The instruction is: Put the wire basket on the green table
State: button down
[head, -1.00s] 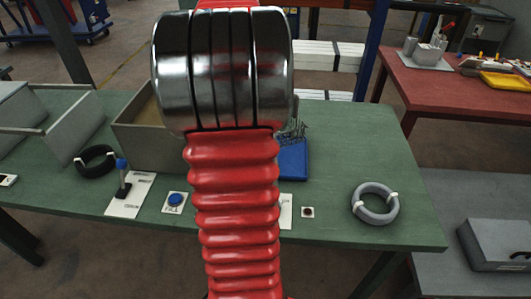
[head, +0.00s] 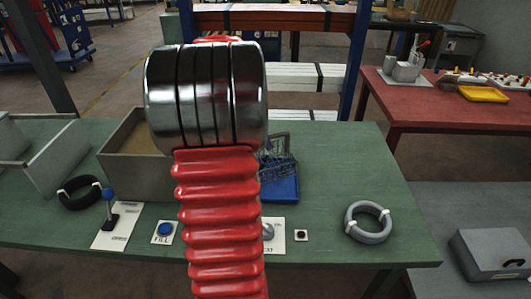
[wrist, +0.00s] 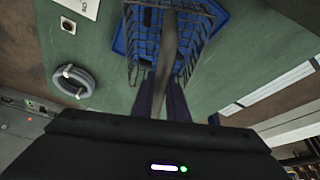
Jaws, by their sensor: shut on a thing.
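The dark wire basket (head: 277,158) shows in the head view to the right of my red arm, above the blue tray (head: 283,190) on the green table (head: 330,205); its left part is hidden by the arm. In the wrist view the basket (wrist: 195,42) hangs in front of my gripper (wrist: 162,96), over the blue tray (wrist: 118,40). The fingers are shut on the basket, around a grey strip that looks like its handle. The gripper is hidden in the head view.
A grey cable coil (head: 368,222) lies on the table's right side, with clear green surface around it. A grey open box (head: 140,155), a black coil (head: 80,192) and a blue-knobbed lever (head: 109,205) stand to the left. A red table (head: 430,105) is behind right.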

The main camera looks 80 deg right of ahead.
jog(key=shift+f, duration=0.4)
jog(key=shift+f, duration=1.8)
jog(key=c, duration=1.7)
grip_release()
jog(key=shift+f, duration=0.1)
jog(key=shift+c, duration=0.2)
